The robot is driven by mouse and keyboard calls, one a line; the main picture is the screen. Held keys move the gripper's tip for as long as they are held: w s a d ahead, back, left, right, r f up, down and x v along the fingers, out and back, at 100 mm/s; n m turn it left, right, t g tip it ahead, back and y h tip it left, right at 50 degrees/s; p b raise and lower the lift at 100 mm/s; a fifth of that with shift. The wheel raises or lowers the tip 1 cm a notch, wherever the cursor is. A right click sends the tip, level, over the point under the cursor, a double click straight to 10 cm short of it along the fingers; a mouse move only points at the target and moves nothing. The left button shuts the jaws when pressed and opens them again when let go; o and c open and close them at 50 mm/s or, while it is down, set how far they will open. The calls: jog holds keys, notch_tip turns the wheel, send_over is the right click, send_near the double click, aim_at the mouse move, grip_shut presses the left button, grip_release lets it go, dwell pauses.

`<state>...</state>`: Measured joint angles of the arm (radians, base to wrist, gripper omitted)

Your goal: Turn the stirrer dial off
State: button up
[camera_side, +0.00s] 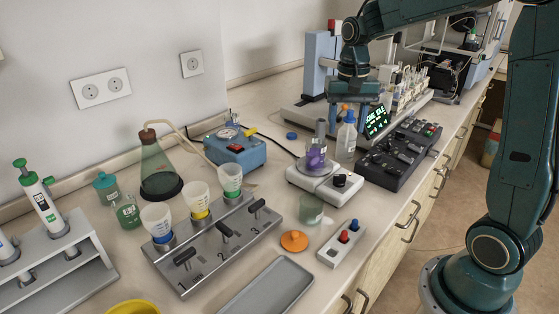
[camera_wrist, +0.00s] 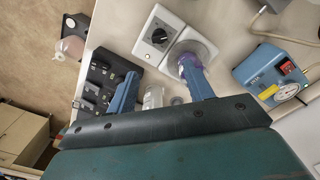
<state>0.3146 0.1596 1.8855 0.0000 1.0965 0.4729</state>
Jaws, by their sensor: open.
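The stirrer (camera_side: 322,190) is a white box with a flask of purple liquid (camera_side: 317,157) on its round plate. Its black dial (camera_side: 340,180) is on the right part of the top. In the wrist view the dial (camera_wrist: 160,36) shows near the top, left of the flask (camera_wrist: 189,64); I cannot read its setting for sure. My gripper (camera_side: 348,97) is above and behind the stirrer in the side view, apart from it.
A clear bottle (camera_side: 346,138) stands behind the stirrer. A blue pump box (camera_side: 236,148) with a red switch is on the left. A small switch box (camera_side: 341,243) and a beaker (camera_side: 311,209) are in front.

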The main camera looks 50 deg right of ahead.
aim_at(340, 180)
notch_tip(340, 180, down, 14)
jog(key=shift+r, duration=0.15)
dwell(0.7)
jog(key=shift+c, duration=0.4)
jog(key=c, duration=0.9)
